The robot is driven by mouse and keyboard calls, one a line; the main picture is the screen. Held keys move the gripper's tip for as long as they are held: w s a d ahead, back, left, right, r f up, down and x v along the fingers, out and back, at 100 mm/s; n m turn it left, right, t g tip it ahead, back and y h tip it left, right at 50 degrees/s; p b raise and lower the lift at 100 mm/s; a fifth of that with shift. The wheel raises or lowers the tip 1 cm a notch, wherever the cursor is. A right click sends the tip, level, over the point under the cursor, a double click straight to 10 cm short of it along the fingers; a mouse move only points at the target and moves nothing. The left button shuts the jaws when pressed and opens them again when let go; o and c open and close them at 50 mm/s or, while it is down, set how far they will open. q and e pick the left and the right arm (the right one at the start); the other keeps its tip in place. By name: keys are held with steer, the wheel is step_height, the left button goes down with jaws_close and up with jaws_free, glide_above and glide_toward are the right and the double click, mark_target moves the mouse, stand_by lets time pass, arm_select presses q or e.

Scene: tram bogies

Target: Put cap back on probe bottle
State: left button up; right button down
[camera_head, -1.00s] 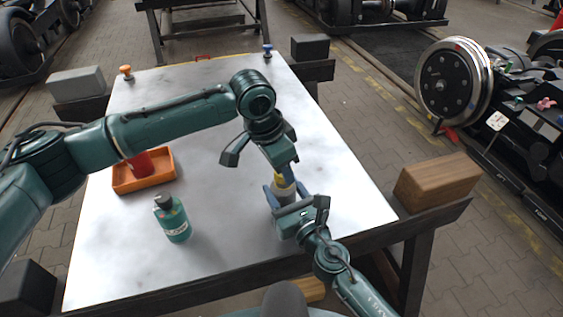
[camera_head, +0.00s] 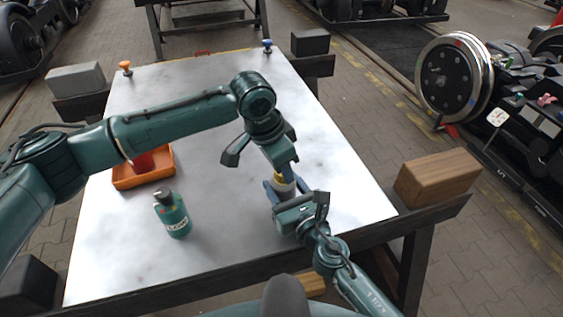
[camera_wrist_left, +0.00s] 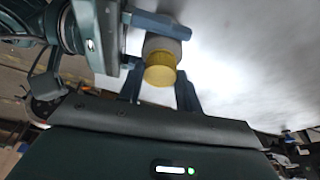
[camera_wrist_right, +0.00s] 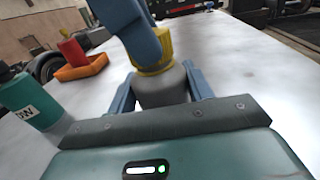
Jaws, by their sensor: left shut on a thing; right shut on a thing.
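The probe bottle is grey (camera_head: 287,189) and stands upright near the front right of the white table, with a ribbed yellow cap (camera_head: 280,179) at its top. My left gripper (camera_head: 281,175) reaches down from above and is shut on the cap. The cap also shows between its fingers in the left wrist view (camera_wrist_left: 160,72). My right gripper (camera_head: 281,195) is shut around the grey body (camera_wrist_right: 163,88) from the front. In the right wrist view the cap (camera_wrist_right: 152,52) meets the bottle's top with no clear gap, partly hidden by a left finger. I cannot tell whether it is screwed tight.
A green bottle with a dark cap (camera_head: 173,215) stands left of my grippers. Behind it is an orange tray (camera_head: 130,182) holding a red object (camera_head: 143,162). Orange (camera_head: 125,68) and blue (camera_head: 267,46) knobs stand at the far edge. The table's right side is clear.

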arm_select(q)
steer(key=m+g, duration=0.1)
steer(key=m, duration=0.2)
steer(key=shift+w+m, duration=0.15)
steer(key=shift+m, duration=0.25)
steer(key=m+g, duration=0.1)
steer(key=m, duration=0.2)
steer(key=shift+w+m, duration=0.1)
steer(key=shift+m, duration=0.3)
steer(key=m+g, duration=0.1)
steer(key=m, duration=0.2)
steer(key=shift+m, duration=0.3)
steer(key=m+g, duration=0.1)
steer(key=m, duration=0.3)
steer(key=shift+w+d+y, duration=0.1)
steer(key=shift+d+y, duration=0.05)
steer(key=shift+y, duration=0.15)
steer(key=m+y, duration=0.1)
steer(key=m, duration=0.3)
steer(key=shift+g, duration=0.3)
steer(key=m+y, duration=0.1)
steer(key=m, duration=0.3)
steer(key=shift+d, duration=0.1)
steer(key=m+y, duration=0.1)
steer(key=m, duration=0.2)
steer(key=m+y, duration=0.1)
steer(key=m, duration=0.3)
steer(key=shift+d, duration=0.1)
